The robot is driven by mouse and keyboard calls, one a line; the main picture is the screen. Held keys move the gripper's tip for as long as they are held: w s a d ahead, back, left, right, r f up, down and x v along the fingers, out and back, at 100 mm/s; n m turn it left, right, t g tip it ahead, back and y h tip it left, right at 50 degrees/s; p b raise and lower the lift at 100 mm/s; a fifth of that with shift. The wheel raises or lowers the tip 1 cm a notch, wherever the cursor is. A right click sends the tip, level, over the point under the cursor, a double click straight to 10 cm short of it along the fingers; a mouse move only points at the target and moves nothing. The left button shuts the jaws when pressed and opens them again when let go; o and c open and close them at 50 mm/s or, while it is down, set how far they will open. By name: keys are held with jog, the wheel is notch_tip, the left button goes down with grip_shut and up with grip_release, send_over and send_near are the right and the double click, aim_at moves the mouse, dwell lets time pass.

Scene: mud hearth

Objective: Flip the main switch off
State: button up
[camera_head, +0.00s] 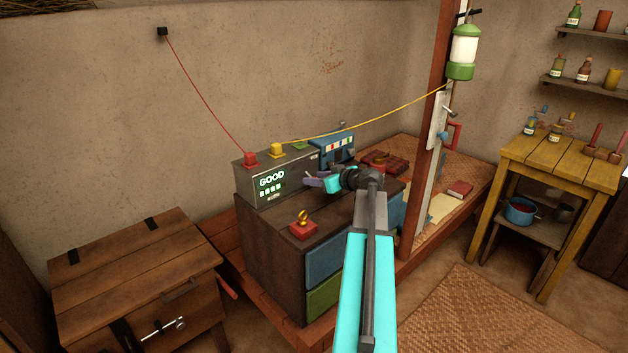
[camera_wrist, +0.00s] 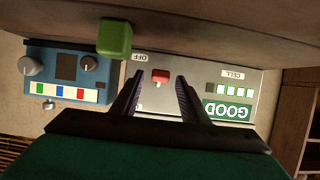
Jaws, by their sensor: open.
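The grey metal power box (camera_head: 281,176) stands on the dark cabinet, with a lit green GOOD display (camera_head: 271,178). In the wrist view the box's front (camera_wrist: 212,80) appears upside down. A small red switch (camera_wrist: 160,75) on it is beside an OFF label (camera_wrist: 141,57). My gripper (camera_head: 314,181) is in front of the box's right part; the switch is not discernible in the head view. In the wrist view my gripper (camera_wrist: 158,82) is open, with its two dark fingers on either side of the switch. Whether they touch it cannot be told.
A blue device (camera_head: 337,148) with knobs stands right of the box. Red (camera_head: 250,159), yellow (camera_head: 277,150) and green (camera_wrist: 115,38) blocks sit on top of the box; wires run from the red and yellow ones. A red base with a gold ring (camera_head: 303,226) is on the cabinet's front.

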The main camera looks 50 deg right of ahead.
jog(key=shift+c, duration=0.5)
grip_shut()
jog(key=b, duration=0.2)
jog(key=shift+f+b, duration=0.3)
jog(key=shift+b, duration=0.05)
jog(key=shift+t+b, duration=0.5)
jog(key=shift+b, duration=0.75)
jog(key=shift+r, duration=0.1)
jog(key=shift+o, duration=0.5)
grip_release()
